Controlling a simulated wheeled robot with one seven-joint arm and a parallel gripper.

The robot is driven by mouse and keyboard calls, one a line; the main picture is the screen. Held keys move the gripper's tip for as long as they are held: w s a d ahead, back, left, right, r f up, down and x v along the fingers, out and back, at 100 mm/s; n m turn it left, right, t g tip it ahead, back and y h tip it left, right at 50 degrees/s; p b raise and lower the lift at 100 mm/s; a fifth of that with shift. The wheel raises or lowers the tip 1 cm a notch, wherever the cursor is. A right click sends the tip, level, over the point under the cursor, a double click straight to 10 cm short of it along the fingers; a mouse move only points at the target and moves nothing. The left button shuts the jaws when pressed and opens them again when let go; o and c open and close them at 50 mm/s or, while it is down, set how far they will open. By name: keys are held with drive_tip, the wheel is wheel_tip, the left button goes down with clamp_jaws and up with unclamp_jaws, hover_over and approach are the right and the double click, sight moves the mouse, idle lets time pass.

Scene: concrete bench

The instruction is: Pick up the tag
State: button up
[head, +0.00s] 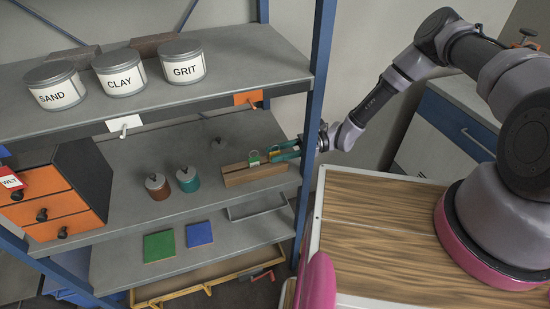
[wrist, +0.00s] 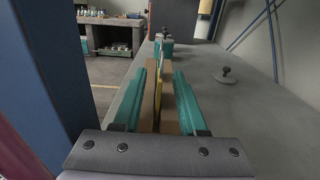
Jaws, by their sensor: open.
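A wooden block (head: 255,174) stands on the middle shelf near its right end. A green tag (head: 254,158) stands upright on it with a small loop on top. A yellow patch, seemingly another tag, shows beside my gripper (head: 275,152). In the wrist view my gripper (wrist: 159,78) is open, with its teal fingers on either side of the block (wrist: 170,112). A thin yellow edge (wrist: 159,84) stands between the fingers, with gaps on both sides. Whether this edge belongs to the green tag or another one, I cannot tell.
A red "WET" tag (head: 12,180) is on the drawer unit (head: 60,197). White (head: 124,124) and orange (head: 247,98) tags are at the upper shelf's edge. Brown (head: 158,187) and teal (head: 188,180) jars stand left of the block. A blue post (head: 317,95) is close to my gripper.

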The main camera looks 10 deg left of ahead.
drive_tip(key=shift+s+a, duration=0.25)
drive_tip(key=shift+a, duration=0.15)
clamp_jaws()
drive_tip(key=shift+r, duration=0.15)
drive_tip(key=shift+r, duration=0.2)
wheel_tip(320, 180, up, 3)
drive_tip(key=shift+r, duration=0.1)
drive_tip(key=v, duration=1.8)
drive_tip(key=shift+f, duration=0.25)
